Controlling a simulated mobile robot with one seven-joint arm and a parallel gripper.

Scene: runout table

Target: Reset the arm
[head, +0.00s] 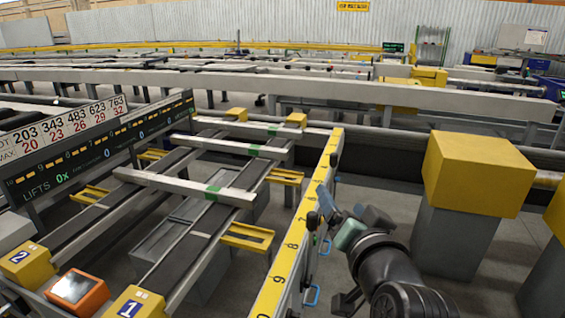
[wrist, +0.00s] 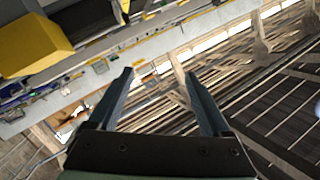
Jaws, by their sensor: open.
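My arm shows at the lower right of the head view, dark and jointed, beside the yellow numbered rail (head: 290,235). In the wrist view my gripper (wrist: 158,92) has its two dark fingers spread apart with nothing between them. The wrist camera looks past the fingers at a tilted view of the hall. In the head view the fingertips are hard to make out.
A yellow block on a grey post (head: 470,180) stands right of my arm. Left of the rail is the runout table with grey bars (head: 185,187), dark belts and an orange-framed screen (head: 77,290). A number display (head: 95,145) stands at the left.

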